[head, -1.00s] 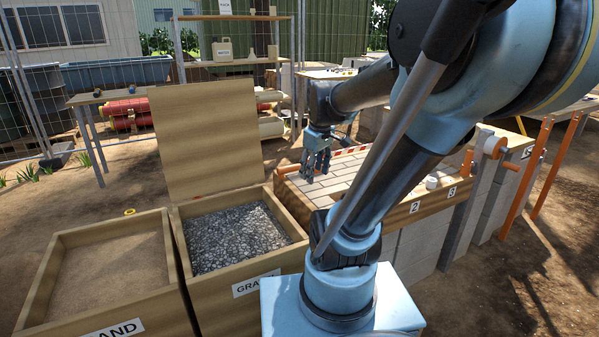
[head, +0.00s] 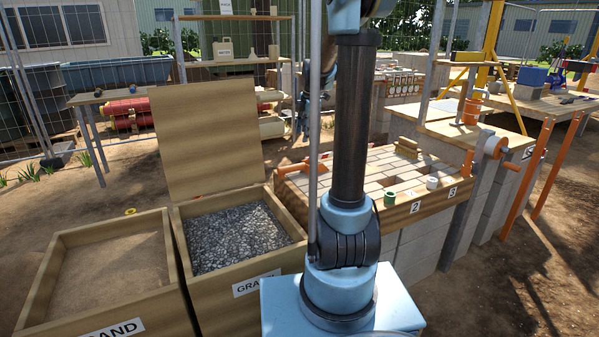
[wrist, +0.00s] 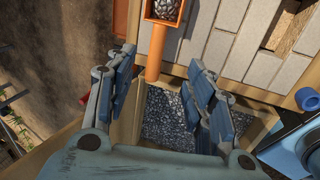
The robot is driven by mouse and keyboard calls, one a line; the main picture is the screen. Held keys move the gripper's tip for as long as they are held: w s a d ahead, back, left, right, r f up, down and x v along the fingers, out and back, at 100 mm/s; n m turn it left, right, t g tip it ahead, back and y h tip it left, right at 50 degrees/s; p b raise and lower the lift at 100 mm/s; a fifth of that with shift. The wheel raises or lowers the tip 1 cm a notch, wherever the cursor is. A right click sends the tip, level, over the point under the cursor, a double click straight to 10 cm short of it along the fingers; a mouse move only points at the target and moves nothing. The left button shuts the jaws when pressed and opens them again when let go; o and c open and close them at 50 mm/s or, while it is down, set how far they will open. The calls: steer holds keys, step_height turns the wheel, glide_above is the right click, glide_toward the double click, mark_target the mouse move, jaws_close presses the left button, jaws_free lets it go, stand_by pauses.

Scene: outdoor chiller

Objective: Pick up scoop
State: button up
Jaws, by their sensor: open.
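The orange scoop shows in the wrist view, with its handle (wrist: 155,55) pointing down the picture and grey stones in its box-shaped head at the top edge. In the head view its orange handle (head: 292,168) lies at the left end of the paved bench; my arm hides part of that area. In the wrist view my gripper (wrist: 162,59) is open and empty, its fingers on either side of the handle's line. I cannot tell the height between them.
The gravel bin (head: 290,222) has its lid (head: 205,140) raised; the sand bin (head: 160,240) stands left of it. An orange-handled winch (head: 492,147) stands right.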

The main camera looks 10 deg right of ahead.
steer(key=w, duration=0.1)
glide_above(300, 164)
steer(key=f, duration=0.7)
steer(key=s+f, duration=0.1)
steer(key=f, duration=0.3)
steer(key=shift+d+f, duration=0.2)
steer(key=shift+d, duration=0.05)
steer(key=shift+s+x, duration=0.2)
steer(key=shift+x, duration=2.7)
steer(key=shift+a, duration=0.15)
jaws_close()
